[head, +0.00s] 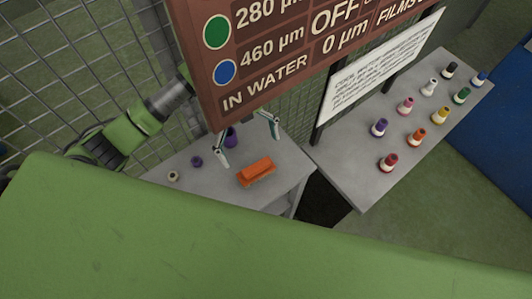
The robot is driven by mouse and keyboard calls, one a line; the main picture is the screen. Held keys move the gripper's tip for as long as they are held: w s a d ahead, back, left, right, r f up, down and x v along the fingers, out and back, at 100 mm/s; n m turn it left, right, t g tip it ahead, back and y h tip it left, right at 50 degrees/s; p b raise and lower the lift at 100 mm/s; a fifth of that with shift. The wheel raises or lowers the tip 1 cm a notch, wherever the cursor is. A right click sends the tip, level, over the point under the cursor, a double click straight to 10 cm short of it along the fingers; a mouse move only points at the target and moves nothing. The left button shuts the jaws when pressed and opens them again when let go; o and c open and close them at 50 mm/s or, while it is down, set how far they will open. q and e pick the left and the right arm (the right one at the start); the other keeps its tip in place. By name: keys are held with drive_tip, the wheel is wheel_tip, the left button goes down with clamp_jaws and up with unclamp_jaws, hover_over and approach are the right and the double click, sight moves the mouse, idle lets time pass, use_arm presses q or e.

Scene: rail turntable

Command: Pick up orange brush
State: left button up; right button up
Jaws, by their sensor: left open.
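The orange brush (256,171) lies on a grey table (280,157), near its right front part. My left gripper (249,145) hangs above the table, behind the brush in the picture. Its two fingers are spread wide, one at the left and one at the right, with nothing between them that I can see held. The gripper's upper part is hidden behind the brown sign. The brush is apart from the fingers. My right gripper is not in the picture.
A purple bottle (231,138), a small purple piece (197,161) and a small pale ring-like piece (173,176) stand on the same table. A brown sign (290,40) hangs in front. A second grey table (362,185) holds several coloured bottles. Wire fencing (60,60) stands behind.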

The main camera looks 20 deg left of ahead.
sight(255, 166)
use_arm(q)
drive_tip(key=s+f+p, duration=0.1)
drive_tip(key=s+d+f+p, duration=0.1)
drive_tip(key=f, duration=0.1)
drive_tip(key=shift+s+d, duration=0.1)
drive_tip(key=f, duration=0.2)
drive_tip(key=shift+d+f, duration=0.3)
drive_tip(key=shift+f, duration=0.05)
drive_tip(key=shift+s+f+p, duration=0.1)
drive_tip(key=shift+f+p, duration=0.2)
drive_tip(key=shift+f, duration=0.05)
drive_tip(key=c, duration=1.2)
drive_tip(key=shift+r, duration=0.1)
drive_tip(key=shift+c, duration=0.2)
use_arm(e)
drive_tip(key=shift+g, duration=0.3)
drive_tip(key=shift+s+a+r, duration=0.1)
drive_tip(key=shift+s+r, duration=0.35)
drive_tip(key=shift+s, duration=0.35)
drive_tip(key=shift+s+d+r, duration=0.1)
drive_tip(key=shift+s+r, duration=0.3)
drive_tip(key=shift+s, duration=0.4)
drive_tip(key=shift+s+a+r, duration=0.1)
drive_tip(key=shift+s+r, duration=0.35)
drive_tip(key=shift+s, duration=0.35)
